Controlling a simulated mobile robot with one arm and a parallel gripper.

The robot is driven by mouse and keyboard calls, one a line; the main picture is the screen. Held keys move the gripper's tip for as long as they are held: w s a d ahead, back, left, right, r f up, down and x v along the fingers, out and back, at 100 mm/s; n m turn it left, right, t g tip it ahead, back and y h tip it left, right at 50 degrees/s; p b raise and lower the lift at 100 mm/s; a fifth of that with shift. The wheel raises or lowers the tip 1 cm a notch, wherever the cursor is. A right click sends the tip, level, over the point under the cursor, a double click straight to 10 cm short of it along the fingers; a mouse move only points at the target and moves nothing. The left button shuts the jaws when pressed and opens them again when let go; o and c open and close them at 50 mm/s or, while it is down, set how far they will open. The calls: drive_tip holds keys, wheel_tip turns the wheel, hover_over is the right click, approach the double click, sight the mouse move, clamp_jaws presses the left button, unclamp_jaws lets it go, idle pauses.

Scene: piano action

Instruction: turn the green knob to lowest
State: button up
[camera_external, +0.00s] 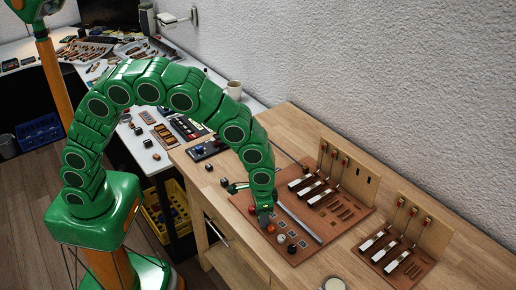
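My green arm reaches over the wooden bench from the left and bends down to a brown board (322,228). My gripper (264,217) is at the board's left part, pointing down beside a row of small knobs. I cannot make out a green knob; the gripper covers part of this row. The fingers are too small and dark to tell whether they are open or shut.
A grey metal bar (299,223) lies on the board right of the knobs. Piano key mechanisms (318,187) stand behind it, and a second set (400,247) stands to the right. A round cup (334,284) is at the front edge. A white table (150,160) with clutter is at left.

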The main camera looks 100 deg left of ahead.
drive_tip(key=shift+r, duration=0.1)
wheel_tip(320, 180, up, 7)
drive_tip(key=shift+f, duration=0.1)
drive_tip(key=shift+r, duration=0.4)
idle(0.3)
